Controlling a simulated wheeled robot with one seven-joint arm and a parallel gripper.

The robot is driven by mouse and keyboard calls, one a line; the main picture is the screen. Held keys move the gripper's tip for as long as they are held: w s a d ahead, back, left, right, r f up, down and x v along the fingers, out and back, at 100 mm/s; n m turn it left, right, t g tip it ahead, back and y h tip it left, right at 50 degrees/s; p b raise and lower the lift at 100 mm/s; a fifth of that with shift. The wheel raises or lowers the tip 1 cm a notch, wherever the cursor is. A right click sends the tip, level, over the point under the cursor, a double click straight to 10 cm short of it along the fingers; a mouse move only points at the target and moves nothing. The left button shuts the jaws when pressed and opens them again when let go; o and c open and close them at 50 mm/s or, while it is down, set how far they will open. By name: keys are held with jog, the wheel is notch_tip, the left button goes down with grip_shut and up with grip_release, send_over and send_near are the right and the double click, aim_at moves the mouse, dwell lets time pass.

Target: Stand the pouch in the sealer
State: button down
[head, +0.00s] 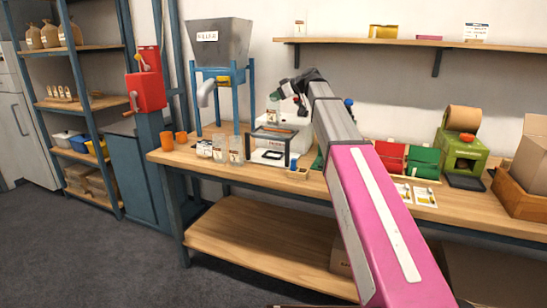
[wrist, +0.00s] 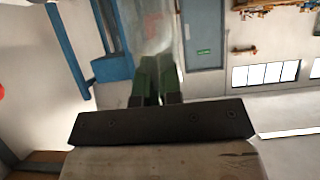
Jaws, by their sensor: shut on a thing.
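My gripper (head: 279,95) is above the bench, left of the end of my arm. It is shut on a clear pouch (head: 273,117), which hangs roughly upright over the back of a white machine with a dark frame, seemingly the sealer (head: 272,156). In the head view I cannot tell whether the pouch touches the machine. In the wrist view, the green fingers of my gripper (wrist: 156,75) are closed together, with the pale, see-through pouch (wrist: 157,32) beyond them. The wrist view does not show the sealer.
Several clear containers or pouches (head: 236,150) stand left of the sealer, with orange cups (head: 181,137) farther left. A hopper (head: 220,42) on a blue stand is behind them. A small wooden tray (head: 299,173) sits at the bench's front edge.

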notch_tip(320, 180, down, 15)
jog(key=shift+r, duration=0.2)
dwell(0.6)
jog(key=shift+f, duration=0.1)
jog(key=c, duration=1.3)
grip_release()
jog(key=v, duration=1.2)
